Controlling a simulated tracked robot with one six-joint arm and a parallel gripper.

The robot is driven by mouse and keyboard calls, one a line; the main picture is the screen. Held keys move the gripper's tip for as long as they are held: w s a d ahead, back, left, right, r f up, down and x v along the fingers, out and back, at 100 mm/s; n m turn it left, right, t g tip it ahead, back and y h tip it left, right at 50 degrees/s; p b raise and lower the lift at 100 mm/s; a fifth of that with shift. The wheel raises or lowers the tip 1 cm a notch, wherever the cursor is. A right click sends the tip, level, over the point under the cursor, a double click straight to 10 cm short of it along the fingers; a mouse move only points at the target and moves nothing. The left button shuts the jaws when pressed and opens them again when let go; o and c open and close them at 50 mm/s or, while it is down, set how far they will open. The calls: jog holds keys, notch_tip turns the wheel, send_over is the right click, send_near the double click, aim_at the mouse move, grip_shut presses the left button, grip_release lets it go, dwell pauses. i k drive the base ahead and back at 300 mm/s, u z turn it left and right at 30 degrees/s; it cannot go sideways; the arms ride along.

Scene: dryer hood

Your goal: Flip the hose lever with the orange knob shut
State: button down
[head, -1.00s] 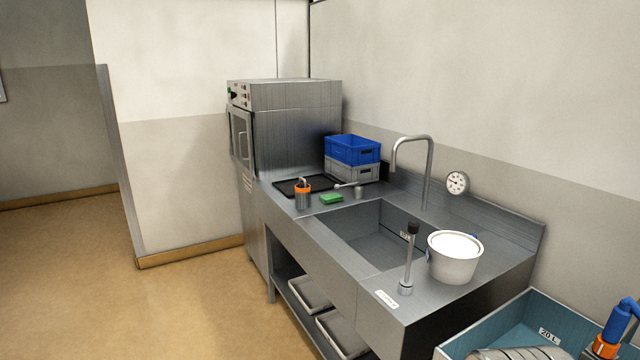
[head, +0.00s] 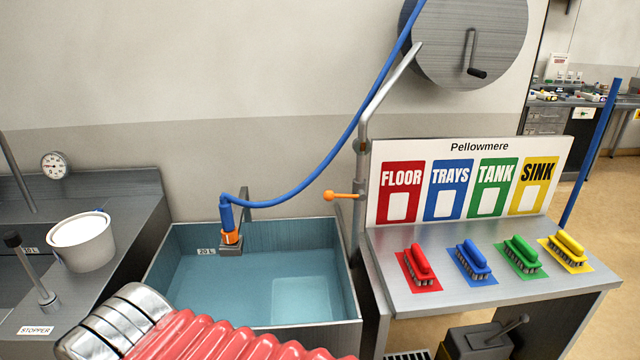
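The hose lever with the orange knob (head: 329,195) is in the middle of the head view, right of and above the tank's back edge. Its short orange arm sticks out to the left, about level, across the upright grey pipe (head: 361,170). The blue hose (head: 345,140) hangs from above in a curve to a blue nozzle with an orange band (head: 230,228) at the tank's back wall. My gripper is not in view, and nothing is seen touching the lever.
A tank of bluish water (head: 353,312) stands below the lever. Right is a steel bench (head: 390,238) with several coloured brushes and a sign board (head: 470,150). A hose reel (head: 465,40) hangs above. Left are a white bucket (head: 82,245) and a black-topped stopper (head: 35,270).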

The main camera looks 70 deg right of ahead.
aim_at(329, 195)
jog(key=z, duration=0.25)
jog(key=k, duration=0.8)
jog(key=z, duration=0.65)
jog(key=i, duration=0.5)
